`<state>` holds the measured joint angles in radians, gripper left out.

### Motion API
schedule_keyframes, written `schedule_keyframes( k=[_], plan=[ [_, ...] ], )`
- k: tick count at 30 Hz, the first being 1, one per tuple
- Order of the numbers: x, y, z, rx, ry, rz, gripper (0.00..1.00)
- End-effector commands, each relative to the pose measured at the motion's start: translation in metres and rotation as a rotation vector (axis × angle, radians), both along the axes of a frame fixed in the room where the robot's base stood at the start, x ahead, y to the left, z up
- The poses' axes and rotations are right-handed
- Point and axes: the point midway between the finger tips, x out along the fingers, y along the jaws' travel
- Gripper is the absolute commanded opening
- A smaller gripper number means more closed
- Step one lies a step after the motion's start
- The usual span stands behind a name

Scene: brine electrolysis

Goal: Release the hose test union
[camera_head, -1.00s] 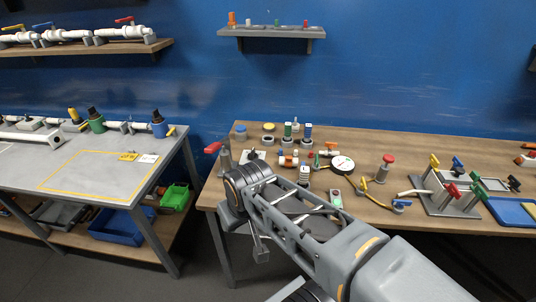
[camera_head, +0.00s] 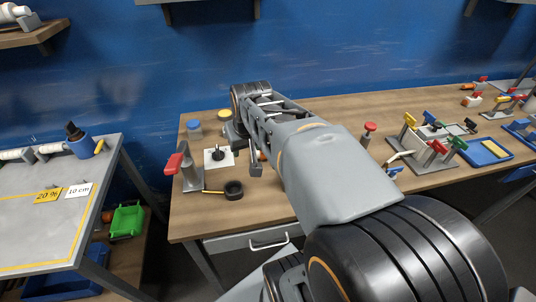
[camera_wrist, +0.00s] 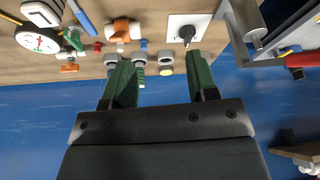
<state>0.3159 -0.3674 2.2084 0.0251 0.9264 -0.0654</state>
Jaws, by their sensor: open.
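My gripper (camera_wrist: 160,72) shows in the wrist view with its two green fingers apart. Between and just beyond the fingertips are small grey collar-like fittings (camera_wrist: 166,58), and a teal piece (camera_wrist: 139,76) hangs by one of them. Nothing is visibly pinched. I cannot tell which fitting is the hose test union. An orange and white valve piece (camera_wrist: 121,31) lies beyond the left finger. In the head view my arm hides the gripper's fingers and most fittings in the middle of the bench.
The wooden bench (camera_head: 205,218) holds a red-handled clamp (camera_head: 174,164), a white plate (camera_head: 211,163) with a black knob, and a black ring (camera_head: 233,190). A round gauge (camera_wrist: 38,39) is at the wrist view's left. A blue tray (camera_head: 482,154) lies right. The bench front left is fairly clear.

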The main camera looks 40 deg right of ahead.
Motion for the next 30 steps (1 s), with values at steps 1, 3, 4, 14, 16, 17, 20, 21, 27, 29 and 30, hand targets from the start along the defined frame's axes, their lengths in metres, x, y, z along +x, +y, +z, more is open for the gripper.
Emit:
schedule_keyframes(
  k=[1,3,4,14,16,17,20,21,27,29,30],
  plan=[
    [0.007,-0.023,-0.009,-0.001,-0.002,-0.052,0.53],
    [0.012,-0.048,-0.01,-0.003,-0.008,-0.105,0.53],
    [0.014,-0.057,-0.01,-0.003,-0.01,-0.125,0.53],
    [0.027,-0.098,-0.037,-0.005,-0.012,-0.194,0.53],
    [0.032,-0.099,-0.05,-0.004,-0.011,-0.193,0.53],
    [0.034,-0.1,-0.056,-0.004,-0.011,-0.193,0.53],
    [0.041,-0.103,-0.074,-0.005,-0.012,-0.191,0.53],
    [0.044,-0.104,-0.081,-0.004,-0.012,-0.19,0.53],
    [0.055,-0.108,-0.111,-0.005,-0.013,-0.188,0.53],
    [0.058,-0.11,-0.117,-0.005,-0.013,-0.188,0.53],
    [0.06,-0.11,-0.121,-0.006,-0.014,-0.188,0.53]
  ],
)
